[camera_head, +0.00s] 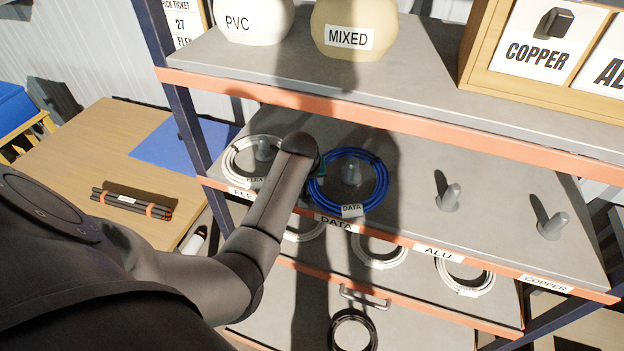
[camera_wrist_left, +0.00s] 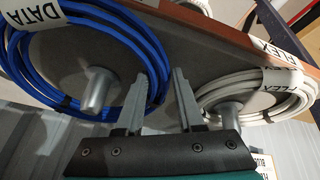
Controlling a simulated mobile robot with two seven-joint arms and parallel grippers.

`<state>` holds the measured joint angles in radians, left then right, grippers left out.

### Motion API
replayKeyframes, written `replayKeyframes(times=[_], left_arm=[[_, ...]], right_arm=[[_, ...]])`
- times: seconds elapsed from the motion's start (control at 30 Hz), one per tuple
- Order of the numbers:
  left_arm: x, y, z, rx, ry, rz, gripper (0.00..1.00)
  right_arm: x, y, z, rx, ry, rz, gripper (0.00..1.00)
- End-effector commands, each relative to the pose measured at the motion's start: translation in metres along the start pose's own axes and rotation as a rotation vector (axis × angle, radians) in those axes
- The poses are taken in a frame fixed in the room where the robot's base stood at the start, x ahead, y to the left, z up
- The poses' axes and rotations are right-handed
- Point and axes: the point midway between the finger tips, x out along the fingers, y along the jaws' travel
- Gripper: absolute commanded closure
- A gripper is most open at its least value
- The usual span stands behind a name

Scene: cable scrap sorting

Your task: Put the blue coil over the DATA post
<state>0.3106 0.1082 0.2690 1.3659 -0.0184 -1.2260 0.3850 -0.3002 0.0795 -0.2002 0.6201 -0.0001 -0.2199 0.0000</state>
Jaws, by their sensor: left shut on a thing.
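The blue coil (camera_head: 376,198) with its DATA tag forms a ring around the grey DATA post (camera_head: 352,172) on the middle shelf. In the left wrist view, the post (camera_wrist_left: 97,92) shows inside the loops of the blue coil (camera_wrist_left: 30,72). I cannot tell whether the coil lies fully flat on the shelf. My left gripper (camera_wrist_left: 165,75) is shut on the coil's side nearest the FLEX post. In the head view my own wrist mostly hides its fingers. My right gripper is not in view.
A white coil (camera_head: 232,160) rings the FLEX post (camera_head: 264,148), close beside my left gripper. The ALU post (camera_head: 449,198) and COPPER post (camera_head: 553,226) are bare. The upper shelf (camera_head: 420,97) overhangs behind. More coils lie on the level below.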

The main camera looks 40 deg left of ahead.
Motion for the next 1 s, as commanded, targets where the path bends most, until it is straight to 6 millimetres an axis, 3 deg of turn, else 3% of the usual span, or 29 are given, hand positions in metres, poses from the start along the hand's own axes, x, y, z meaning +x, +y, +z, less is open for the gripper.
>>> replayKeyframes(times=[0.13,0.17,0.43,1.0], left_arm=[[-0.0005,0.0006,-0.0008,-0.001,0.002,0.002,1.0],[-0.0005,0.0006,-0.0008,-0.001,0.002,0.002,0.6],[-0.0004,0.0003,-0.0006,0.0,0.001,0.001,0.29],[-0.0009,0.0001,-0.0005,0.0,0.0,0.0,0.28]], right_arm=[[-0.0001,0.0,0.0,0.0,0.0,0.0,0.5],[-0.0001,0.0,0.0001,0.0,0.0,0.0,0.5],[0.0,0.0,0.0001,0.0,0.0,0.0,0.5],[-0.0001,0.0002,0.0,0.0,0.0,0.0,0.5]])
